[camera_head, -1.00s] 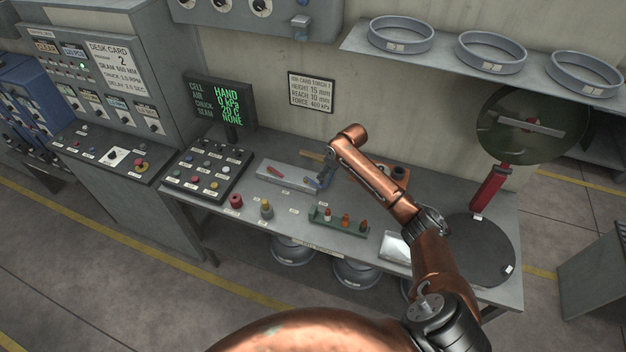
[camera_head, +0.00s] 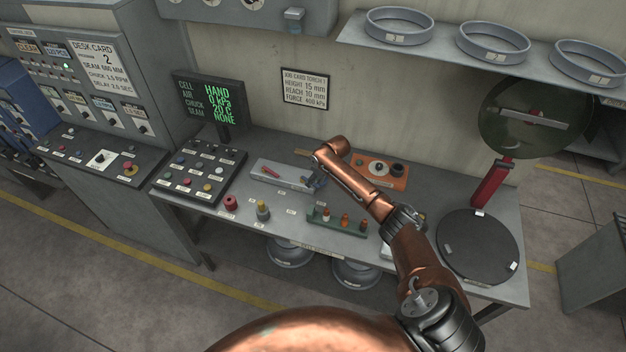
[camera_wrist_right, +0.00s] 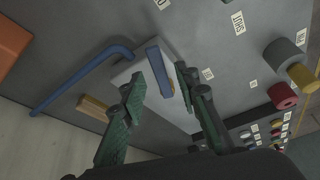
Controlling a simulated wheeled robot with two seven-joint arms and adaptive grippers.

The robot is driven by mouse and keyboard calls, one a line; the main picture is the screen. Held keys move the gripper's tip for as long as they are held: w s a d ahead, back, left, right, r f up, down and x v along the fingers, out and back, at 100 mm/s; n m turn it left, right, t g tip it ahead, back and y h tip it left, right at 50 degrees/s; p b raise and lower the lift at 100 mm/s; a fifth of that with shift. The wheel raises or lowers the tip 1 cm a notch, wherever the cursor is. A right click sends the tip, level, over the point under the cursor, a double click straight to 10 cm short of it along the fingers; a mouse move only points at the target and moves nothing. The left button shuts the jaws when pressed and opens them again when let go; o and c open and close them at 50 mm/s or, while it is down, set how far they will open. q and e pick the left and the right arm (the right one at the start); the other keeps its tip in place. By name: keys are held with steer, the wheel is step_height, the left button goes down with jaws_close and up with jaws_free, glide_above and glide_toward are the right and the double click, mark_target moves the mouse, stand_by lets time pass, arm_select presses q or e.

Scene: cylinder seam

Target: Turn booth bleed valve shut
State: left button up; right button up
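My right gripper (camera_wrist_right: 160,76) is open, with its two green-padded fingers apart. In the wrist view a blue bar (camera_wrist_right: 158,70) on a pale plate (camera_wrist_right: 186,118) shows between the fingertips; I cannot tell whether they touch it. In the head view the gripper (camera_head: 316,184) is small and low over the right end of the plate (camera_head: 262,180). A label reading SHUT (camera_wrist_right: 237,22) is on the bench. Near it stand a grey-and-yellow knob (camera_wrist_right: 288,56) and a red knob (camera_wrist_right: 282,95). I cannot tell which part is the bleed valve. My left gripper is out of view.
On the bench are a button panel (camera_head: 200,170), a green rack (camera_head: 322,220) with several small pieces, an orange block (camera_head: 392,172) and a round dark disc (camera_head: 477,245). A bent blue rod (camera_wrist_right: 75,78) lies near the plate. A screen (camera_head: 208,103) stands behind.

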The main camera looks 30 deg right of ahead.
steer(key=shift+w+f, duration=0.1)
steer(key=shift+c, duration=0.4)
jaws_close()
stand_by(0.3)
